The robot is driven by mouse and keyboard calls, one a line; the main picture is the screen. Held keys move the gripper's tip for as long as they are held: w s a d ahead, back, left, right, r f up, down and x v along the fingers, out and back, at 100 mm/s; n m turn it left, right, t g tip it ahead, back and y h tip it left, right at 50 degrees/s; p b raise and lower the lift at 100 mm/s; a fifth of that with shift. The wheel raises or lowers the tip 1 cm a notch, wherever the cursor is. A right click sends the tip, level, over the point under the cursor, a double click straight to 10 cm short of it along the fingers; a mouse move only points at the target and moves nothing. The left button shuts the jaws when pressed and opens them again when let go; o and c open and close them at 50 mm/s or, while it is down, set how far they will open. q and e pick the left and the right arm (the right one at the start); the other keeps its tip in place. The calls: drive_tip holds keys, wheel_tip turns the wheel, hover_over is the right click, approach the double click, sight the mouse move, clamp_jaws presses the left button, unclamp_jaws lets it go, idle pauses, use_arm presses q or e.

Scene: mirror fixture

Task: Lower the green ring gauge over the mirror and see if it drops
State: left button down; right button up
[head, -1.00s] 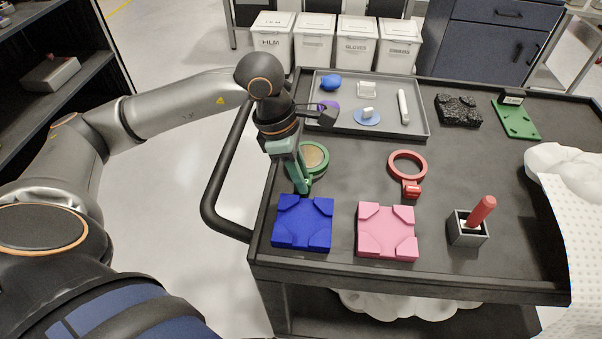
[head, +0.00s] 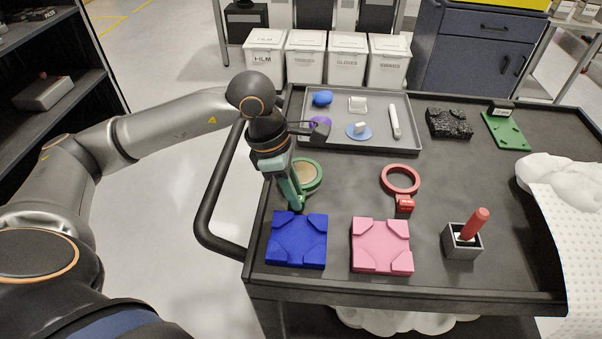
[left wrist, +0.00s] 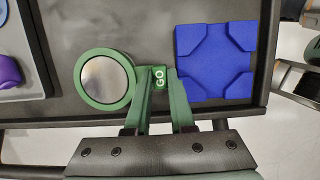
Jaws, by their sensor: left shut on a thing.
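The green ring gauge (head: 320,181) is low over the cart top, behind the blue block. Its GO tag is between the fingers of my left gripper (head: 297,203), which is shut on it. In the left wrist view the green ring (left wrist: 78,80) frames a round, silvery mirror (left wrist: 105,80), roughly centred in the opening. In the head view the mirror (head: 305,174) looks tan inside the ring. I cannot tell whether the ring is around the mirror or just above it. The gripper partly hides the tag in the head view. My right gripper is not in view.
A blue block (head: 297,241) and a pink block (head: 381,246) lie in front. A red ring gauge (head: 401,179) lies to the right, and a grey holder (head: 461,243) holds a red-handled tool. A grey tray (head: 405,148) with small items is behind. Open cart surface lies between.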

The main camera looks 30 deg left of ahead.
use_arm(q)
drive_tip(key=shift+r+p, duration=1.9)
drive_tip(key=shift+r, duration=1.35)
